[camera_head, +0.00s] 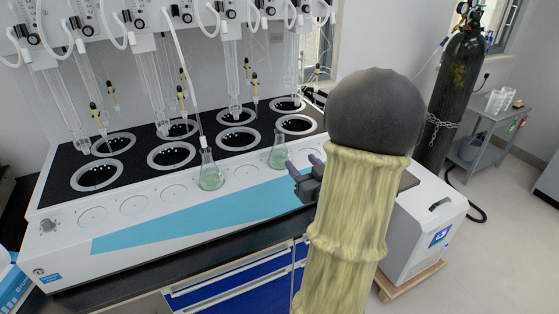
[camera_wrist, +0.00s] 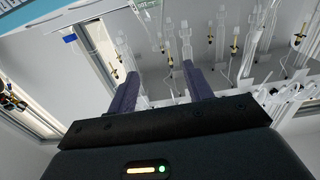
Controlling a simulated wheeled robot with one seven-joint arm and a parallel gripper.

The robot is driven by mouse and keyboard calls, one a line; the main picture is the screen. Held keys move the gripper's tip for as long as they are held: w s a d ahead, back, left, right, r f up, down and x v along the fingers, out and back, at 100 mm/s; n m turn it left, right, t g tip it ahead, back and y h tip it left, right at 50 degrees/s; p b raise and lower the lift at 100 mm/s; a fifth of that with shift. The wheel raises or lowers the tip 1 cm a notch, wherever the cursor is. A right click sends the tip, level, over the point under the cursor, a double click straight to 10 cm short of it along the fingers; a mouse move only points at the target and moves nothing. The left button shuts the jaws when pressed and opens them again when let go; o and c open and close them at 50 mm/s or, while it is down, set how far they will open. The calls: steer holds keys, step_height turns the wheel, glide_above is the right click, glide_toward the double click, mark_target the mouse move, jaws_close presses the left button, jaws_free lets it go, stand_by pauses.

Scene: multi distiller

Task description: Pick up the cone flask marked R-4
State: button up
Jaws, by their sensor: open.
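Two cone flasks with greenish contents stand on the front ledge of the multi distiller (camera_head: 60,222) in the head view. One flask (camera_head: 210,177) is near the middle, with a tube running down to its mouth. The other flask (camera_head: 279,157) is further right. The marking R-4 is not readable on either, so I cannot tell which bears it. My gripper (camera_head: 302,165) is open and empty, just right of the right flask and apart from it. In the wrist view my two fingers (camera_wrist: 160,70) are spread, with no flask between them.
Ring-shaped heating wells (camera_head: 97,175) and hanging glass tubes (camera_head: 233,80) line the distiller behind the flasks. A white machine (camera_head: 415,240) stands to the right, with a chained dark gas cylinder (camera_head: 455,90) behind it. The blue strip (camera_head: 190,222) before the flasks is clear.

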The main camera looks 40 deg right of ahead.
mark_target(280, 138)
steer(key=shift+r, duration=0.15)
steer(key=p+x, duration=0.8)
steer(key=x, duration=0.3)
steer(key=shift+w+p, duration=0.35)
steer(key=shift+w+d, duration=0.2)
steer(key=shift+w, duration=0.1)
steer(key=shift+p+x, duration=1.05)
steer(key=shift+x, duration=1.5)
steer(key=shift+d, duration=0.2)
steer(key=shift+s, duration=0.1)
